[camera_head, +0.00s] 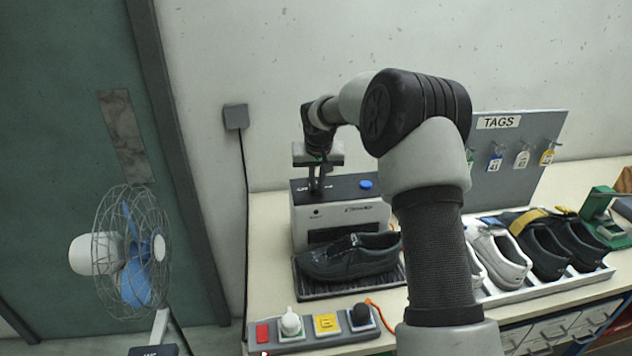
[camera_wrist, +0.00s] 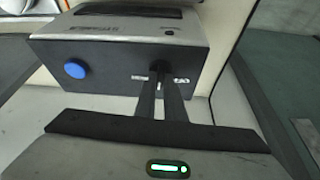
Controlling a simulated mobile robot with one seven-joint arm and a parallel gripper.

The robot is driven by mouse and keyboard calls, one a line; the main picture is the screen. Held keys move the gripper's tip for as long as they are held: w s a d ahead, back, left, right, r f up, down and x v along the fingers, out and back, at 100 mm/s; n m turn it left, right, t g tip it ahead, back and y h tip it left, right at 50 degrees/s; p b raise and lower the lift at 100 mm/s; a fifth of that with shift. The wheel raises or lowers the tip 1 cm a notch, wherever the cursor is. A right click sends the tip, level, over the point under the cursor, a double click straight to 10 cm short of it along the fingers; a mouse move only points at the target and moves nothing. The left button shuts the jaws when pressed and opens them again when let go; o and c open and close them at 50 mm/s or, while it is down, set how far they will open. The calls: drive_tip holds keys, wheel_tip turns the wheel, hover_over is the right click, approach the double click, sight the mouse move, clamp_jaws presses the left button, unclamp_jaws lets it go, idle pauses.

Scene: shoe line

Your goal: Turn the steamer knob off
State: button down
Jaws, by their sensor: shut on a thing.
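The steamer (camera_head: 345,219) is a pale box with a dark top, standing on the bench. It also shows in the wrist view (camera_wrist: 118,35). My gripper (camera_head: 316,190) points down onto the left part of the steamer's top. In the wrist view my gripper (camera_wrist: 159,78) has its two fingers close together, shut on the small dark knob (camera_wrist: 158,66). The fingers hide most of the knob, so its angle is hard to tell. Small white markings flank it, too small to read. A round blue button (camera_head: 366,184) sits apart on the same top, also in the wrist view (camera_wrist: 74,69).
A black shoe (camera_head: 350,258) sits on a dark ribbed tray in front of the steamer. A panel (camera_head: 325,327) with coloured controls lies at the bench's front edge. A rack of shoes (camera_head: 545,287) and a tag board (camera_head: 515,190) stand right; a fan (camera_head: 135,255) stands left.

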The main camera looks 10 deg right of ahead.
drive_tip(key=n, duration=0.2)
drive_tip(key=n+y+p, duration=0.1)
drive_tip(key=n, duration=0.1)
drive_tip(key=n+y+p, duration=0.1)
drive_tip(key=n, duration=0.1)
drive_tip(key=shift+d+r+n+g, duration=0.15)
drive_tip(key=shift+d+n+g, duration=0.15)
drive_tip(key=n+y+p, duration=0.1)
drive_tip(key=n, duration=0.2)
drive_tip(key=n+g+y+p, duration=0.1)
drive_tip(key=n, duration=0.2)
drive_tip(key=shift+w+d+g, duration=0.1)
drive_tip(key=shift+w+g, duration=0.1)
drive_tip(key=shift+g, duration=0.1)
drive_tip(key=shift+n, duration=0.4)
drive_tip(key=c, duration=1.8)
unclamp_jaws()
drive_tip(key=shift+c, duration=0.2)
drive_tip(key=v, duration=1.7)
drive_tip(key=shift+d+b, duration=0.3)
drive_tip(key=shift+b, duration=0.1)
drive_tip(key=shift+w, duration=0.1)
